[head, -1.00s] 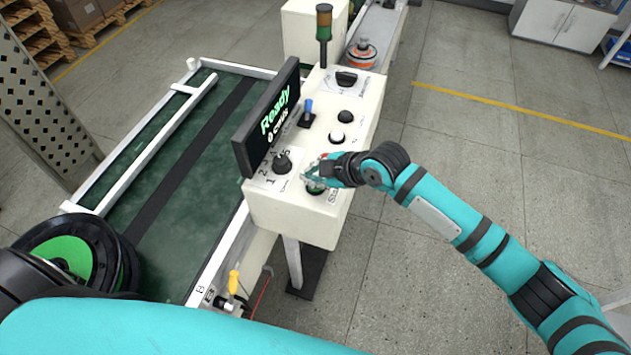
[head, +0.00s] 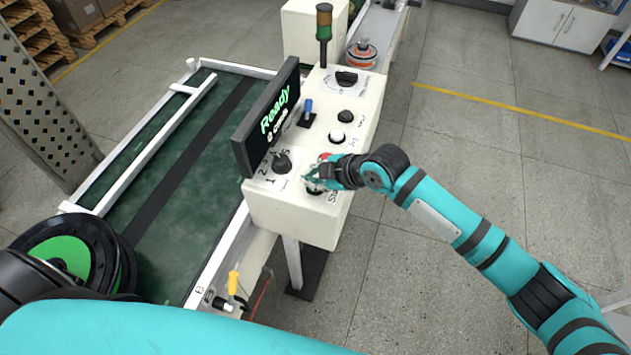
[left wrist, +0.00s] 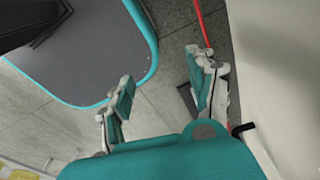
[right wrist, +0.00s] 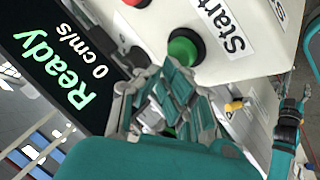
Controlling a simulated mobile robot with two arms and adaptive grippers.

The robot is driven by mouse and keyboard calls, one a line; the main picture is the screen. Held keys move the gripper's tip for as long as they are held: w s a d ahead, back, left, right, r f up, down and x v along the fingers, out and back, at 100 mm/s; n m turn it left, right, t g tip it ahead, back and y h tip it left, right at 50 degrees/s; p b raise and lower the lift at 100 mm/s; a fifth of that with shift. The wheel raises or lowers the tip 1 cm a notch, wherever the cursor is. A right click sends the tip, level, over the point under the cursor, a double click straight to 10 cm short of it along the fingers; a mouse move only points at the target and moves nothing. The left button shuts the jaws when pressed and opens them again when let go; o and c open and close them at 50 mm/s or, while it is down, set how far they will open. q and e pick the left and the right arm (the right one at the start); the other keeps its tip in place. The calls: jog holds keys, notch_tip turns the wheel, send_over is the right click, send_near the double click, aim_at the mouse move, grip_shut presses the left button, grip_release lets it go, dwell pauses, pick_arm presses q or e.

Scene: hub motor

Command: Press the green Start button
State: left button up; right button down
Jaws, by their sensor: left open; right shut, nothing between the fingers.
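The green Start button (right wrist: 186,47) sits on the white control box (head: 290,215), beside its "Start" label. In the right wrist view it lies just beyond the fingertips of my right gripper (right wrist: 178,85). In the head view my right gripper (head: 312,178) is shut and empty over the near end of the box and mostly hides the button. I cannot tell whether the fingertips touch it. My left gripper (left wrist: 160,85) is open and empty, seen in the left wrist view above the floor, away from the button.
A red button (right wrist: 137,3) is close to the green one and shows partly behind my right gripper. A black knob (head: 282,162), a white button (head: 337,136) and a display reading "Ready" (head: 268,120) are on the box. A green conveyor (head: 170,200) runs to the left.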

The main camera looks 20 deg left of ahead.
jog(key=shift+f+b, duration=0.4)
jog(key=shift+f, duration=0.2)
dwell(0.6)
jog(key=shift+r, duration=0.1)
jog(key=shift+r+p, duration=0.8)
jog(key=shift+r, duration=0.1)
notch_tip(320, 180, up, 5)
jog(key=p, duration=0.4)
jog(key=shift+r, duration=0.1)
dwell(0.4)
